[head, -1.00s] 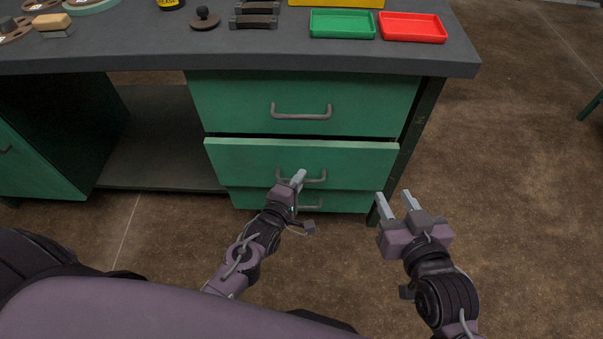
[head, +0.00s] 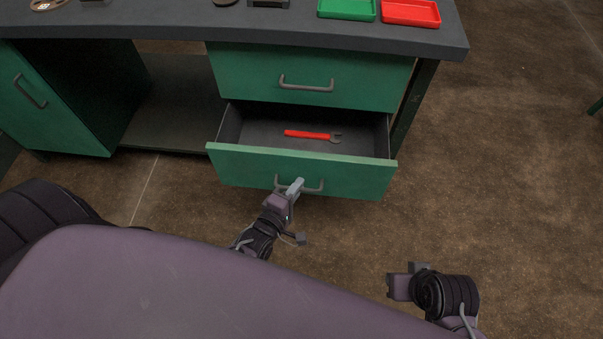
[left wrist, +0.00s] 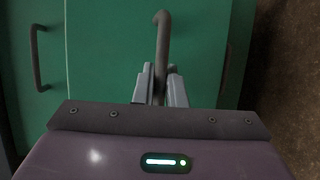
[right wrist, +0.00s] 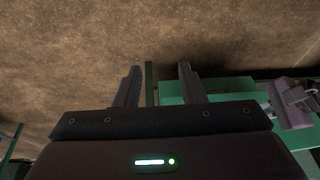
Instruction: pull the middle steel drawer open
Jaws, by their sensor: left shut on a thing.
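The middle drawer (head: 245,168) has a green front and is pulled well out of the bench, with its dark interior open to view. Its grey bar handle (head: 316,189) is on the front and also shows in the left wrist view (left wrist: 162,28). My left gripper (head: 295,187) is shut on this handle, with one finger on each side of the bar in the left wrist view (left wrist: 158,88). My right gripper (right wrist: 158,85) is open and empty in the right wrist view, away from the drawer. In the head view its fingers are hidden.
A red-handled wrench (head: 310,134) lies in the open drawer. The top drawer (head: 240,75) above is closed. A green tray (head: 346,10) and a red tray (head: 411,13) stand on the dark benchtop (head: 130,27). The floor to the right is clear.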

